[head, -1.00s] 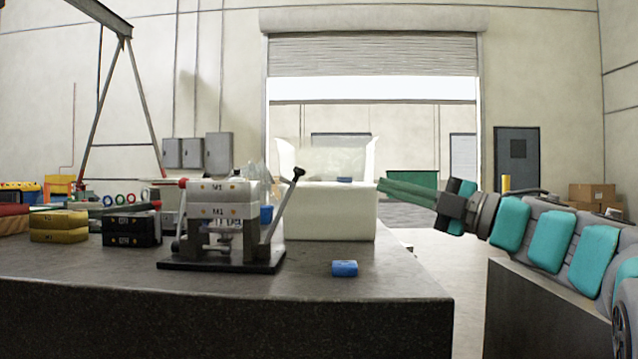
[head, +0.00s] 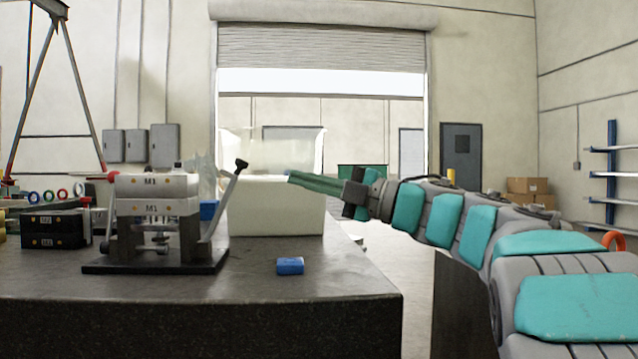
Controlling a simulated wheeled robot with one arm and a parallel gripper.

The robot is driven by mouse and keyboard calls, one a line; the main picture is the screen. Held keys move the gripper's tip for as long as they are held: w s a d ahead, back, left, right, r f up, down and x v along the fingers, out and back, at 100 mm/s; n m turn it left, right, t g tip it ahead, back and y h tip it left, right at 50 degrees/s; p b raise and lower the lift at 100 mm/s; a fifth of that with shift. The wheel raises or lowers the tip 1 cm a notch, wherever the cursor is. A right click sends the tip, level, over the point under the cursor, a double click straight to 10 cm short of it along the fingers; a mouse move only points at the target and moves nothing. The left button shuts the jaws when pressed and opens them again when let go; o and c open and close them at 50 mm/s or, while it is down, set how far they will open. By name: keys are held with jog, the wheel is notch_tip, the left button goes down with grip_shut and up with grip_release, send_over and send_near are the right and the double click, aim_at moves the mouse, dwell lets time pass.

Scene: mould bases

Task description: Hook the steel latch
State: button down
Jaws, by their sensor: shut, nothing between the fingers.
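A fixture with two stacked pale mould plates marked M1 (head: 156,194) stands on a black base (head: 105,267) on the worktable. A grey lever with a black knob (head: 241,164) leans up and right from its right side. I cannot make out the steel latch as a separate part at this size. My gripper (head: 292,179) is shut and empty, with long green fingers pointing left. In the picture it overlaps the white bin, right of the lever knob and apart from it.
The white bin (head: 275,215) stands on the dark worktable (head: 340,285), right of the fixture. A black mould block (head: 52,229) and coloured rings stand at left. The table's right edge is clear.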

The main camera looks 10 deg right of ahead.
aim_at(247, 164)
jog(key=x, duration=0.8)
jog(key=shift+w+a+r, duration=0.1)
jog(key=shift+a+r, duration=0.05)
jog(key=shift+a, duration=0.15)
jog(key=a+r+h+p, duration=0.1)
jog(key=a+r+p, duration=0.2)
jog(key=a+p, duration=0.4)
jog(key=shift+a+r+n, duration=0.25)
jog(key=shift+a+n, duration=0.05)
jog(key=shift+n, duration=0.1)
